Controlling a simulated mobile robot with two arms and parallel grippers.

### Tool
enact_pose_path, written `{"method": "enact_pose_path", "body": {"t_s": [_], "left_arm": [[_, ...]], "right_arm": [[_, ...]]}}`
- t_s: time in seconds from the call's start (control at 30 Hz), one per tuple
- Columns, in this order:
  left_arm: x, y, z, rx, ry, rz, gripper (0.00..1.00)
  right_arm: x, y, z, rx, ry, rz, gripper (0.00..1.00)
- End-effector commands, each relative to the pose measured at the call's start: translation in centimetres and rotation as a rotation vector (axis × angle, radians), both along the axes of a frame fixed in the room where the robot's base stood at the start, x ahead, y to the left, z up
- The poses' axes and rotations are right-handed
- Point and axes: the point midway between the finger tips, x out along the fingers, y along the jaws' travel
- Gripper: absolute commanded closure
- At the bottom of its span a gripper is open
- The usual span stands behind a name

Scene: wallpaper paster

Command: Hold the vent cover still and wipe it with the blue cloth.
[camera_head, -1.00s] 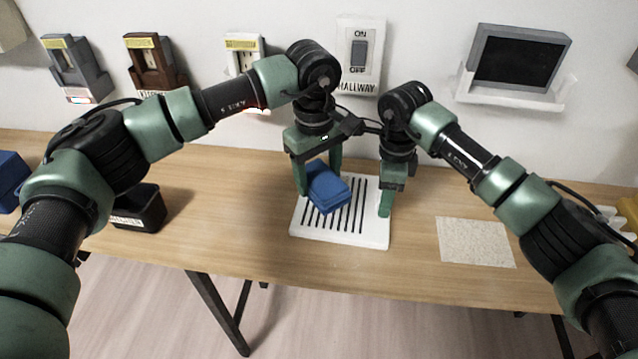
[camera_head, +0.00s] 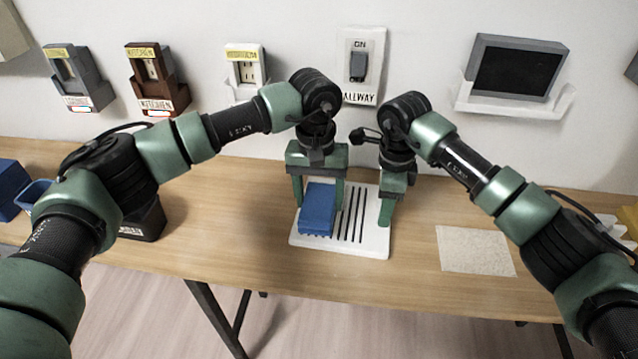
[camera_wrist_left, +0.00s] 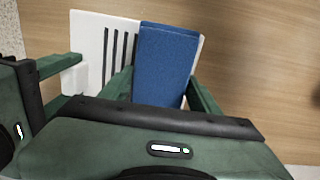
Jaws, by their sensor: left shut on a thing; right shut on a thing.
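The white vent cover (camera_head: 371,236) with dark slots lies flat on the table, and it also shows in the left wrist view (camera_wrist_left: 90,30). The blue cloth (camera_head: 317,212) is a folded block over the left part of the cover, hiding some slots. My left gripper (camera_head: 318,197) is shut on the cloth, with a finger on each side of it; the cloth also shows in the left wrist view (camera_wrist_left: 165,60). My right gripper (camera_head: 386,215) is shut on the right edge of the cover. Its far fingertip is hidden.
A beige textured sheet (camera_head: 475,250) lies right of the cover. A black bin (camera_head: 145,225) and blue containers (camera_head: 10,190) stand at the left. Outlets, a switch (camera_head: 360,66) and a framed dark panel (camera_head: 518,68) are on the wall behind. Table between bin and cover is clear.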

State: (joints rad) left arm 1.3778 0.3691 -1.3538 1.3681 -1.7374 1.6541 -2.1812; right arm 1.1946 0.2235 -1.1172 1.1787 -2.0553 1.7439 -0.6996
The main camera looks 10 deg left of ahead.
Motion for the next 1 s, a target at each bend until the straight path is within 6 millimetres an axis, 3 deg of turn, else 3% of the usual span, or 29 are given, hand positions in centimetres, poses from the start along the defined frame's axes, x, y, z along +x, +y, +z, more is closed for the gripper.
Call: {"method": "enact_pose_path", "body": {"t_s": [0.17,0.2,0.7,1.0], "left_arm": [[0.0,0.0,-3.4,0.001,0.004,0.002,0.81],[1.1,-0.1,-3.1,0.0,-0.002,0.004,0.86],[8.7,-0.5,-3.4,0.0,0.0,0.005,0.87],[10.3,-0.6,-3.4,-0.001,-0.002,0.003,0.87]], "right_arm": [[-0.1,-0.1,-0.4,-0.004,0.005,-0.001,1.0],[-0.1,-0.1,-0.3,-0.004,0.005,-0.001,1.0],[-0.1,-0.1,-0.3,-0.004,0.005,0.0,1.0],[-0.1,-0.1,-0.3,-0.004,0.004,0.0,1.0]]}}
